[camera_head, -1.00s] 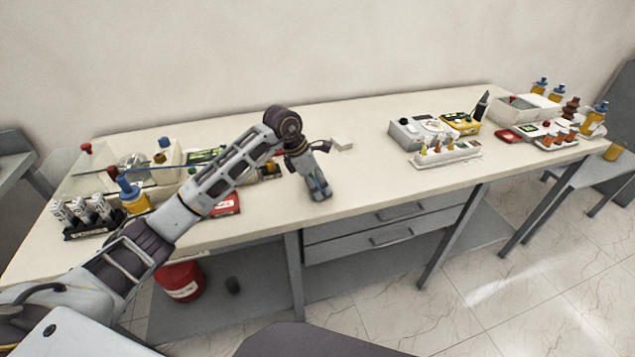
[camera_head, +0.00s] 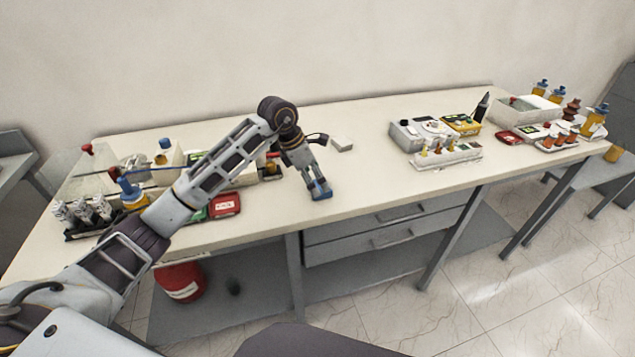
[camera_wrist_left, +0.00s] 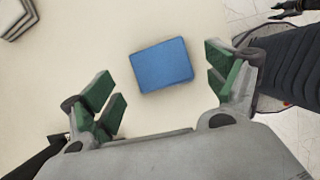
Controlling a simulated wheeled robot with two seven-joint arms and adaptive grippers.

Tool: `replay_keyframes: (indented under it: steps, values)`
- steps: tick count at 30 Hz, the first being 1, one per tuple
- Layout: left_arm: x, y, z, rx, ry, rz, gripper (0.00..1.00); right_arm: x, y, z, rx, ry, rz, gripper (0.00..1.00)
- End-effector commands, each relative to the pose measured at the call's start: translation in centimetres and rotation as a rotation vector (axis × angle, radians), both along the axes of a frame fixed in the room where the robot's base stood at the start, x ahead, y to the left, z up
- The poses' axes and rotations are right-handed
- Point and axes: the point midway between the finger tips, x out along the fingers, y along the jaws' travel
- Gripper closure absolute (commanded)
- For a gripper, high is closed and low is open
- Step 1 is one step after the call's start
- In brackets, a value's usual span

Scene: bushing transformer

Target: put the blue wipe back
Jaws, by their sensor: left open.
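The blue wipe (camera_wrist_left: 162,65) is a flat folded rectangle lying on the pale table. In the left wrist view it lies ahead of and between the spread green-padded fingers of my left gripper (camera_wrist_left: 165,85), touching neither. In the head view my left gripper (camera_head: 320,190) points down near the table's front edge, with a little blue showing at its fingertips. It is open and empty.
A small white block (camera_head: 341,145) lies behind my left gripper. A red box (camera_head: 224,205), bottles and a black rack crowd the left. A grey device (camera_head: 408,135) and a white vial rack (camera_head: 447,158) stand to the right.

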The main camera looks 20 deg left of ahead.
Motion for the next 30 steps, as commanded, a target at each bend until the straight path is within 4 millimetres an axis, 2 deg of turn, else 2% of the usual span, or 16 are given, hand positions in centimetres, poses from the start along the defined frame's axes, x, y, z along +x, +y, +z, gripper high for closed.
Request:
replay_keyframes:
  steps: [15, 21, 30]
  values:
    - [-1.5, 2.5, 7.0, 0.001, -0.003, 0.002, 0.12, 1.1, 0.3, 0.3, 0.004, -0.018, 0.001, 0.60]
    - [-1.9, 2.9, 8.4, 0.000, -0.001, 0.000, 0.12, 1.0, 0.2, 0.3, 0.003, -0.016, 0.001, 0.60]
    - [-2.0, 3.0, 8.6, 0.000, 0.000, 0.001, 0.12, 0.6, 0.1, 0.1, 0.002, -0.008, 0.001, 0.60]
